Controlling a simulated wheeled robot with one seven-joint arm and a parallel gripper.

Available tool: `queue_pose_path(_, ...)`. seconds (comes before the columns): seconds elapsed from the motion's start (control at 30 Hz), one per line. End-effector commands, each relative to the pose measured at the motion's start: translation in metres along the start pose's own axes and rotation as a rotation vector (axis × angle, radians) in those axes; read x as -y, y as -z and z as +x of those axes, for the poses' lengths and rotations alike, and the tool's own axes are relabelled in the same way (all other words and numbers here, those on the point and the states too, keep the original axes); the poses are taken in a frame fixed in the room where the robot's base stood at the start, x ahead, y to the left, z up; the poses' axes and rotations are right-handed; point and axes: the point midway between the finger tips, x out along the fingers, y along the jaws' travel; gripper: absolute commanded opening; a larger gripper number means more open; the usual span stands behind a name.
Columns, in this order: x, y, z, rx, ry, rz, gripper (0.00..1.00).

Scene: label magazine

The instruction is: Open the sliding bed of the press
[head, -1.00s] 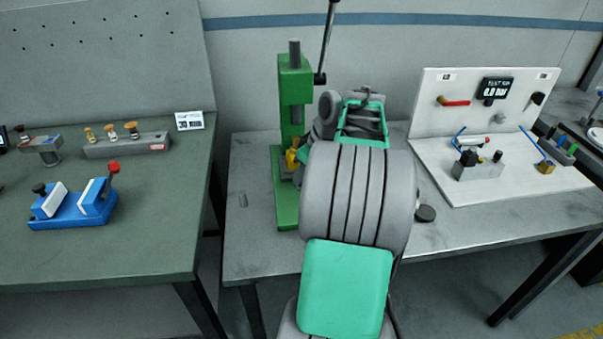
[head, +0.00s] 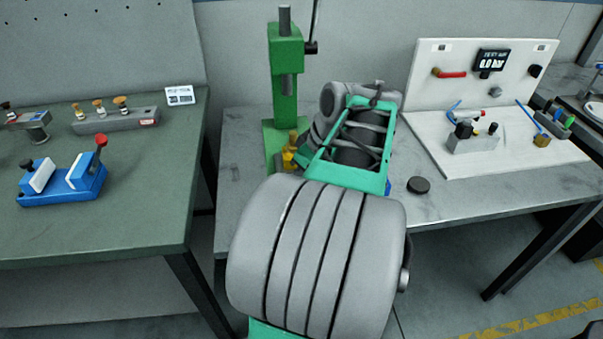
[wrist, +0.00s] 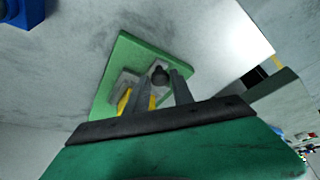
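The green press (head: 285,85) stands on the grey table, its column and lever upright. Its green base plate (wrist: 122,62) also shows in the wrist view. On the plate is a grey bed block (wrist: 126,84) with yellow parts (wrist: 124,102) beside it and a dark round knob (wrist: 160,70). My gripper (wrist: 160,76) points at the bed with its two fingers apart, one on each side of the knob. A gap seems to show around the knob; contact cannot be told. In the head view my arm hides the fingers and most of the bed.
A black round puck (head: 418,185) lies on the table right of my arm. A white panel station (head: 470,100) with a gauge stands farther right. A green-topped bench (head: 100,230) at left holds a blue fixture (head: 62,185). The table's front right is clear.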

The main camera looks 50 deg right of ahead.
Motion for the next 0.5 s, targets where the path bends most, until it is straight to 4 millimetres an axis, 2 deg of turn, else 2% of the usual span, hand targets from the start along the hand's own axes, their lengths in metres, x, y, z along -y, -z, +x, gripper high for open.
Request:
queue_pose_path(0.03,0.0,0.0001,0.0,0.0,0.0,0.0,0.34)
queue_pose_path(0.2,-0.0001,0.0001,0.0002,0.0,0.0,0.0,0.47)
queue_pose_path(0.5,-0.0005,0.0005,-0.0055,-0.001,0.0,0.0,0.47)
